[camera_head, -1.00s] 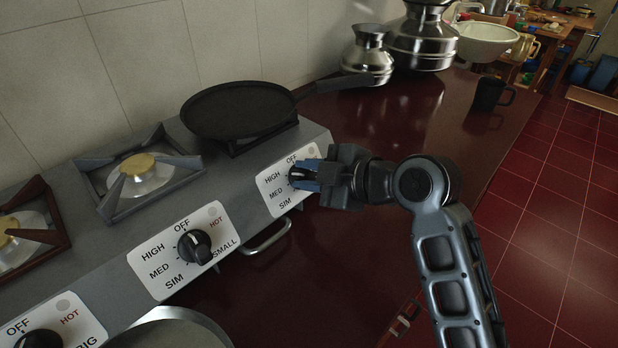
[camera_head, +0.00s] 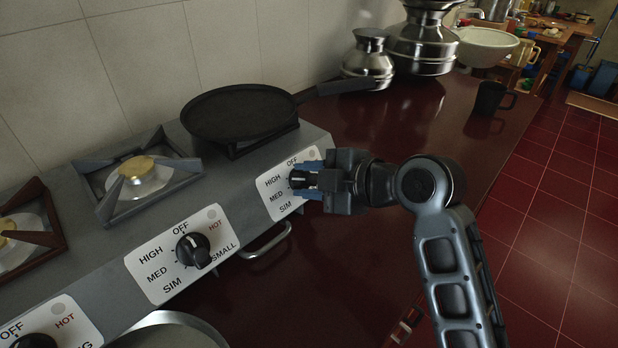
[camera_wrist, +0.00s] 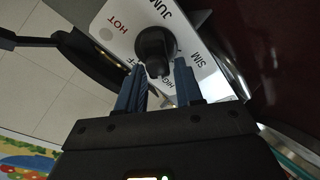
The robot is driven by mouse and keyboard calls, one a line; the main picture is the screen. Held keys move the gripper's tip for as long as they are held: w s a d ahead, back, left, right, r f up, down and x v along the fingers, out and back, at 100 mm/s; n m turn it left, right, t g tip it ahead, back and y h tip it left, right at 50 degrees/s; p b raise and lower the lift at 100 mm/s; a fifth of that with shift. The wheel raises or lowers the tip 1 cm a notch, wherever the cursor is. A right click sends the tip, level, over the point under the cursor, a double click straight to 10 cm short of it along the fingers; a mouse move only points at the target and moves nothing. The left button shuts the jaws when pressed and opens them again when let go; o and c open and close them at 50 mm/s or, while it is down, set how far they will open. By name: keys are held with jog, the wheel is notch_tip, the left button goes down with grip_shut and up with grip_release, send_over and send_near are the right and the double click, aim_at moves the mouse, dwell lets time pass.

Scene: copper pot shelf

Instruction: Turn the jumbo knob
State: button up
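The jumbo knob (camera_wrist: 155,45) is a black knob on a white plate (camera_wrist: 112,25); the wrist view shows part of the word "JUMBO". In the head view the knob (camera_head: 297,179) is at the right end of the stove front, below the frying pan, partly hidden by my fingers. My gripper (camera_head: 312,179) faces it from the right, with its blue fingers spread above and below. In the wrist view my gripper (camera_wrist: 161,68) has one fingertip on each side of the knob's near end, with gaps visible. The knob's exact setting is hard to read.
A black frying pan (camera_head: 240,112) sits on the burner above, its handle reaching right. The small burner's knob (camera_head: 193,249) is to the left. A metal rail handle (camera_head: 266,241) juts out below the panel. Metal jugs (camera_head: 368,60) and a dark mug (camera_head: 490,98) stand behind on the red counter.

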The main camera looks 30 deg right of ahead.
jog(key=shift+o, duration=1.2)
jog(key=v, duration=0.7)
jog(key=shift+s+d+r, duration=0.15)
jog(key=shift+s+r, duration=0.05)
jog(key=shift+s, duration=0.1)
